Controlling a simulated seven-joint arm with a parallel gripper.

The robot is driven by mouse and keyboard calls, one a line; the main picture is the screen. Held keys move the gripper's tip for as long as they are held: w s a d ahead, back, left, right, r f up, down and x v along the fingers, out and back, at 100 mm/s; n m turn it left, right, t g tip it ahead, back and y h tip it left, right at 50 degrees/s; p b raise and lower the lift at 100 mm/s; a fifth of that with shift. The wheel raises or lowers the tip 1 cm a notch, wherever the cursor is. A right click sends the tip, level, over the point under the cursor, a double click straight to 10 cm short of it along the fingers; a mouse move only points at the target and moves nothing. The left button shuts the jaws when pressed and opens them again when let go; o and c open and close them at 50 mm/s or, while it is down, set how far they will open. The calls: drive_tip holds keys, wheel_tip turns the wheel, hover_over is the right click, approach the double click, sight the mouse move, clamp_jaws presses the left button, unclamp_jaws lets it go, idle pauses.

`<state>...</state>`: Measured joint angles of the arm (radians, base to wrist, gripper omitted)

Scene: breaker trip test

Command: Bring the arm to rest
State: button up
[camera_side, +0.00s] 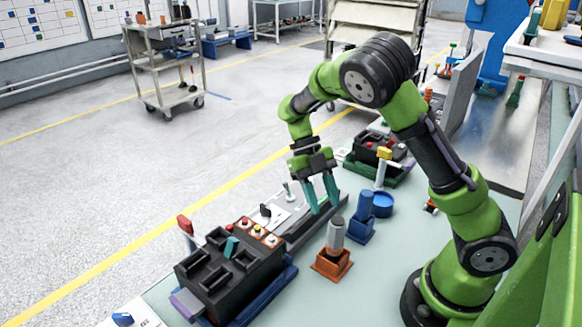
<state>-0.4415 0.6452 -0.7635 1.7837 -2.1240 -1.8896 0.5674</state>
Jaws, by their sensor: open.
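My green arm reaches from its base at the right of the bench over the work. My gripper (322,197) has teal fingers pointing down, spread apart with nothing between them. It hangs above or beside the right end of a grey panel (308,222), and I cannot tell whether the fingertips touch it. The panel carries a black knob (265,211) and a small pale-green lever. Left of it sits a black breaker box (228,272) with red and white buttons, dark slots and a teal switch piece (231,246).
An orange holder (331,263) with a grey cylinder, a blue holder (361,228) and a blue round dish (382,205) stand close to my gripper. Behind is another dark unit (382,148) on a green base. Bare bench top (395,250) lies before my base.

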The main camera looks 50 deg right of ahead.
drive_tip(key=w+a+r+m+t+y, duration=0.55)
drive_tip(key=w+a+r+t, duration=0.2)
drive_tip(key=w+t, duration=0.3)
drive_tip(key=w+d+r+m+t+h, duration=0.2)
drive_tip(key=w+d+r+m+t, duration=0.1)
drive_tip(key=r+m+t, duration=0.3)
drive_tip(key=w+d+r+m+t+h, duration=0.25)
drive_tip(key=r+m+t, duration=0.25)
drive_tip(key=r+m, duration=0.25)
drive_tip(key=s+d+m+g+h, duration=0.2)
drive_tip(key=s+d+m+h, duration=0.3)
drive_tip(key=s+m, duration=0.45)
drive_tip(key=s+a+f+m+g+y, duration=0.1)
drive_tip(key=s+a+f+m+g, duration=0.1)
drive_tip(key=s, duration=0.5)
drive_tip(key=s+a+f+m+g+y, duration=0.2)
drive_tip(key=s+a+f+m+g, duration=0.1)
drive_tip(key=s+a, duration=0.3)
drive_tip(key=shift+s+f+m+y, duration=0.3)
drive_tip(key=shift+s+f+m, duration=0.2)
drive_tip(key=shift+m, duration=0.05)
drive_tip(key=shift+g, duration=0.25)
